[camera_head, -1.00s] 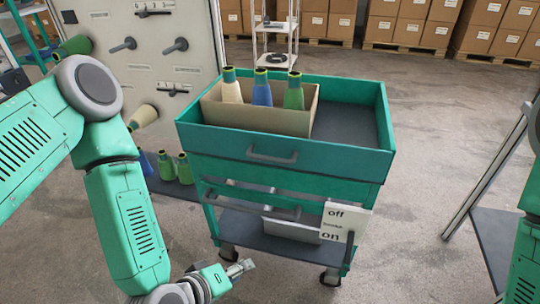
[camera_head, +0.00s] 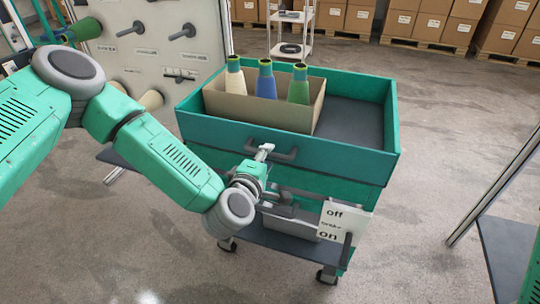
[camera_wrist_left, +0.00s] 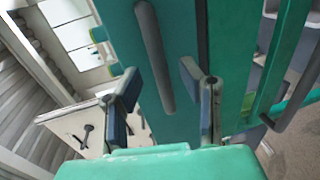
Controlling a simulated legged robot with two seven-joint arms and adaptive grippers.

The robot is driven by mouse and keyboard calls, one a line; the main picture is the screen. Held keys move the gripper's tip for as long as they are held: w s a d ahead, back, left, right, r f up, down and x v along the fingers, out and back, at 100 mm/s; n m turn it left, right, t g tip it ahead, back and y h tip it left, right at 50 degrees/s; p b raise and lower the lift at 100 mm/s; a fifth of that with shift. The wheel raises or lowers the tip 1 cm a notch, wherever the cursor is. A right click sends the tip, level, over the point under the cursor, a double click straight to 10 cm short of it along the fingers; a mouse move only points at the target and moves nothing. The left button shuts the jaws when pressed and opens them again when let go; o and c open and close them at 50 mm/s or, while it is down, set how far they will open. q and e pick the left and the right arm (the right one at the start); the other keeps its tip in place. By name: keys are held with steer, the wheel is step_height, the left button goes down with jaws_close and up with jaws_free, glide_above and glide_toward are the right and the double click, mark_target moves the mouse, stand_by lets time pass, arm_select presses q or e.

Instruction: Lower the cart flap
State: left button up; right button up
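The green cart's front flap (camera_head: 335,157) stands upright, closing the front of the top tray. It carries a grey bar handle (camera_head: 285,157), which also shows as a dark bar in the left wrist view (camera_wrist_left: 155,55). My left gripper (camera_head: 264,152) is in front of the flap, at the left end of the handle. In the left wrist view my left gripper (camera_wrist_left: 160,85) has its two fingers spread apart, with the handle ahead of and between them. Whether the fingers touch the handle cannot be told. My right gripper is out of view.
A cardboard box (camera_head: 258,112) with three yarn cones stands in the tray's left part; the right part is empty. An off/on brake sign (camera_head: 338,222) hangs low on the cart's front. A peg panel (camera_head: 150,45) stands behind left. A metal frame (camera_head: 490,185) stands at right.

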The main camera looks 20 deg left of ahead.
arm_select(q)
steer(key=shift+w+a+f, duration=0.15)
steer(key=shift+w+a, duration=0.05)
steer(key=shift+w, duration=0.25)
steer(key=shift+w+a+f, duration=0.15)
steer(key=shift+w, duration=0.3)
steer(key=shift+w+a, duration=0.2)
steer(key=shift+a, duration=0.15)
steer(key=shift+d, duration=0.45)
jaws_close()
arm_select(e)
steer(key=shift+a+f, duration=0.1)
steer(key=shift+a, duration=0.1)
arm_select(q)
steer(key=shift+f, duration=0.1)
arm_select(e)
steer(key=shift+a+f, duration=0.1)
